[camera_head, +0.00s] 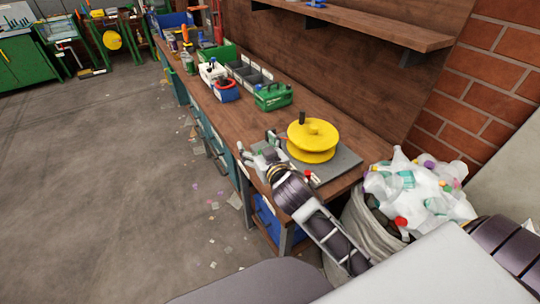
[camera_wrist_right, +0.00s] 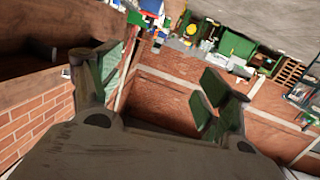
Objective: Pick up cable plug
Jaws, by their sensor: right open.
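A yellow spool (camera_head: 312,142) sits on a grey plate (camera_head: 345,161) on the wooden workbench. A small dark upright piece (camera_head: 303,118) shows at the spool's top, and a small red and white piece (camera_head: 309,176) lies at the plate's near edge. I cannot tell which, if either, is the cable plug. My right gripper (camera_head: 258,145) is at the bench's front edge, just left of the spool. In the wrist view my right gripper (camera_wrist_right: 155,88) is open, with nothing between its fingers. My left gripper is out of view.
A bin bag of plastic bottles (camera_head: 415,190) stands right of the bench. A shelf (camera_head: 370,25) hangs above. The floor at left is mostly clear.

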